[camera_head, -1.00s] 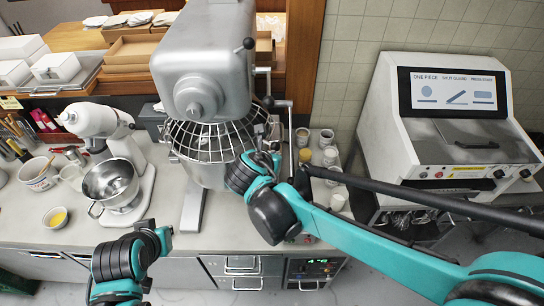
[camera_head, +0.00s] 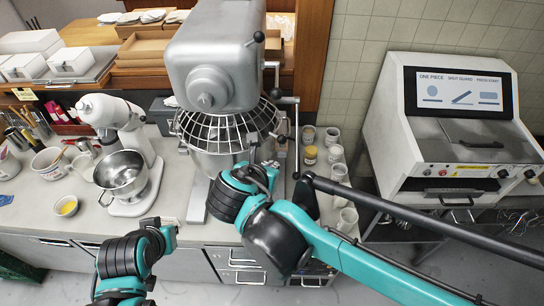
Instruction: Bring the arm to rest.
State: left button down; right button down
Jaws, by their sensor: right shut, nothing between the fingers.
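My right arm, teal with dark joints, reaches in from the lower right across the front of the counter. Its right gripper (camera_head: 253,148) is small in the head view, in front of the large mixer's wire guard (camera_head: 225,130), and partly hidden by my wrist. It is shut with nothing held. I cannot tell whether it touches the guard. My left arm shows at the lower left, bent in front of the counter edge.
The large grey mixer (camera_head: 212,70) stands close behind my right wrist. A small white mixer (camera_head: 112,112) with a steel bowl (camera_head: 121,174) is to the left. Jars (camera_head: 310,155) and cups (camera_head: 340,172) stand to the right. A white machine (camera_head: 455,130) is at far right.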

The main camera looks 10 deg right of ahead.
jog(key=s+d+f+m+y+b, duration=0.1)
jog(key=s+d+f+m+b, duration=0.1)
jog(key=f+m+b, duration=0.7)
jog(key=s+d+f+m+g+y+b, duration=0.1)
jog(key=s+d+f+m+y+b, duration=0.1)
jog(key=f+m+b, duration=0.7)
jog(key=s+d+f+m+y+b, duration=0.2)
jog(key=d+f+m+b, duration=0.3)
jog(key=f, duration=1.2)
jog(key=s+m+b, duration=0.1)
jog(key=m+b, duration=0.3)
jog(key=m, duration=0.3)
jog(key=shift+s+f+g, duration=0.2)
jog(key=shift+f+g, duration=0.15)
jog(key=shift+g, duration=0.05)
jog(key=shift+d, duration=0.1)
